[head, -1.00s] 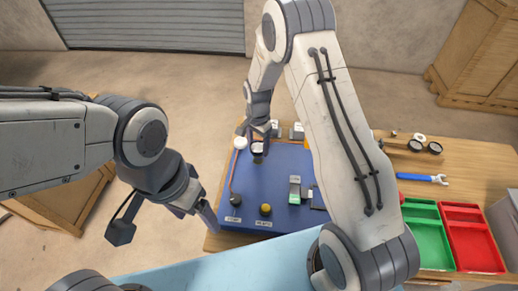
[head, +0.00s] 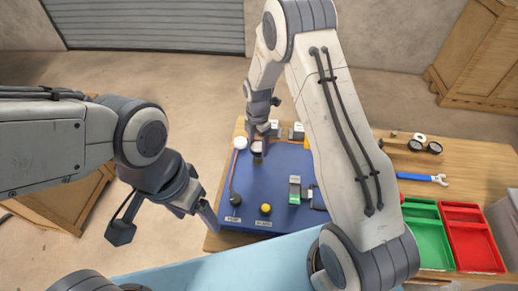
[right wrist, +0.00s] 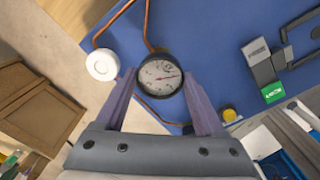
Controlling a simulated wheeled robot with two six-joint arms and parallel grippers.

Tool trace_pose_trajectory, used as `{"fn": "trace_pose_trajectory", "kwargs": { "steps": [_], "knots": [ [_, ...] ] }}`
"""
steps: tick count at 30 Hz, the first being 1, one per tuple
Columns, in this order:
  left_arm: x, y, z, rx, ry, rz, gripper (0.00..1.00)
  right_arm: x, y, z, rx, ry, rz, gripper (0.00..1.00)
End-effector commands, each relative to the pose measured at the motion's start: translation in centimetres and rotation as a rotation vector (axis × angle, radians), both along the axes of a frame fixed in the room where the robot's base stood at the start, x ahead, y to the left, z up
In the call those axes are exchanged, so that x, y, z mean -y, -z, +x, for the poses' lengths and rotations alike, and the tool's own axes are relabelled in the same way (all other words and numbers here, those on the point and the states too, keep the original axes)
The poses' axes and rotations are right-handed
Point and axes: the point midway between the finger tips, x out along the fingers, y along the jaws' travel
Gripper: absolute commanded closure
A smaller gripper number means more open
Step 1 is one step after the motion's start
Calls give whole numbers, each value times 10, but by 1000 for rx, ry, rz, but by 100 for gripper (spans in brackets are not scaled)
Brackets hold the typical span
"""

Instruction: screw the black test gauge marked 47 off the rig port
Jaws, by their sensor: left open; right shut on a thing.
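The black test gauge (right wrist: 160,78), with a round white dial and a red needle, sits between the fingers of my right gripper (right wrist: 158,74) in the right wrist view. The fingers are shut on its rim from both sides. In the head view the gauge (head: 257,149) is small, at the upper left of the blue rig panel (head: 265,175), with my right gripper (head: 260,138) over it. The marking 47 is not readable, and the port is hidden under the gauge. My left gripper (head: 197,212) is open and empty, left of the panel.
A white round cap (right wrist: 102,64) stands beside the gauge, near copper tubing. The panel also carries a black knob (head: 235,200), a yellow knob (head: 265,209) and a green-grey device (head: 294,190). Right lie a blue wrench (head: 422,178), a green tray (head: 411,206) and a red tray (head: 463,205).

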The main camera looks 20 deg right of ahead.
Motion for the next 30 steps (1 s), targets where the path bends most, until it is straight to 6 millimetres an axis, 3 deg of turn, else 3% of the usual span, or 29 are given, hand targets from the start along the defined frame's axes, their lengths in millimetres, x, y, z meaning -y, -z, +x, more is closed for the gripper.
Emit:
{"fn": "trace_pose_trajectory", "kwargs": {
  "steps": [2, 3, 23, 30],
  "knots": [
    [0, 0, 0, 0, 0, 0, 22, -1, -1, 1, 2, -231, 1, 100],
    [0, 0, 0, 0, 0, 0, 22, -1, -1, 1, 2, -240, 1, 100],
    [0, -17, 0, 0, 0, 0, 22, 0, -23, 0, 1, -229, 0, 100],
    [0, -36, 0, 0, 0, 0, 22, 0, -47, 0, 1, -229, 0, 100]
  ]
}}
